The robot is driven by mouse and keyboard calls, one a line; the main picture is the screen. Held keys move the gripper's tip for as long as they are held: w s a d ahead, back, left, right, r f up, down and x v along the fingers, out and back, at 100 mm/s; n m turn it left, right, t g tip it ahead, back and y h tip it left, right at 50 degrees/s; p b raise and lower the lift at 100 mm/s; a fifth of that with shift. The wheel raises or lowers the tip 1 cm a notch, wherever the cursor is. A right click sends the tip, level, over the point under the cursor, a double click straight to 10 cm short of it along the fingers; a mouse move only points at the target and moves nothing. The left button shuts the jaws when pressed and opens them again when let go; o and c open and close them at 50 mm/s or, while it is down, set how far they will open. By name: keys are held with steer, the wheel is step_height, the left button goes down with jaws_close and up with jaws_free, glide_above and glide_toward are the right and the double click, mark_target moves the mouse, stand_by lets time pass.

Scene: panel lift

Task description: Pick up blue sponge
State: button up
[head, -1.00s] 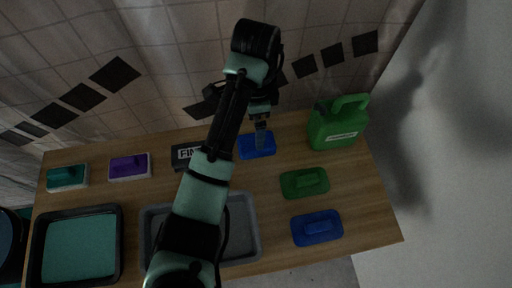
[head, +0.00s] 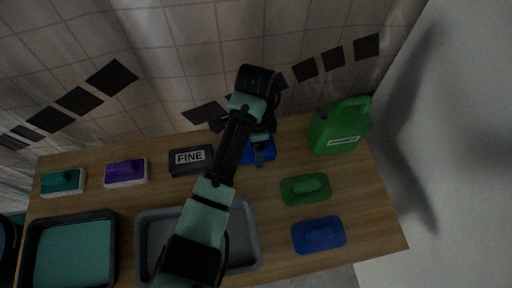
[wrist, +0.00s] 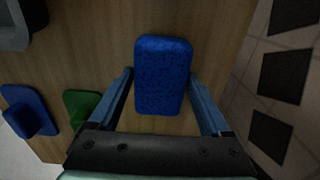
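The blue sponge (head: 268,155) lies on the wooden table near its back edge, partly hidden by my gripper in the head view. In the wrist view the blue sponge (wrist: 163,78) is a rounded speckled block. My gripper (head: 259,157) is low over it, pointing down. In the wrist view my gripper (wrist: 161,82) has its two fingers apart, one on each side of the sponge. A narrow gap shows between the sponge and each finger, more clearly toward the finger bases. Whether the tips touch it I cannot tell.
A dark FINE block (head: 190,160) lies left of the sponge, and a green jug (head: 339,127) stands right. A green float (head: 305,188) and a blue float (head: 318,235) lie front right. A grey tray (head: 253,235) and black tray (head: 112,250) are in front. The tiled wall (head: 180,75) is behind.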

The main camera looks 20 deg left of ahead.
steer(key=c, duration=0.9)
step_height(320, 180, up, 10)
steer(key=p, duration=0.3)
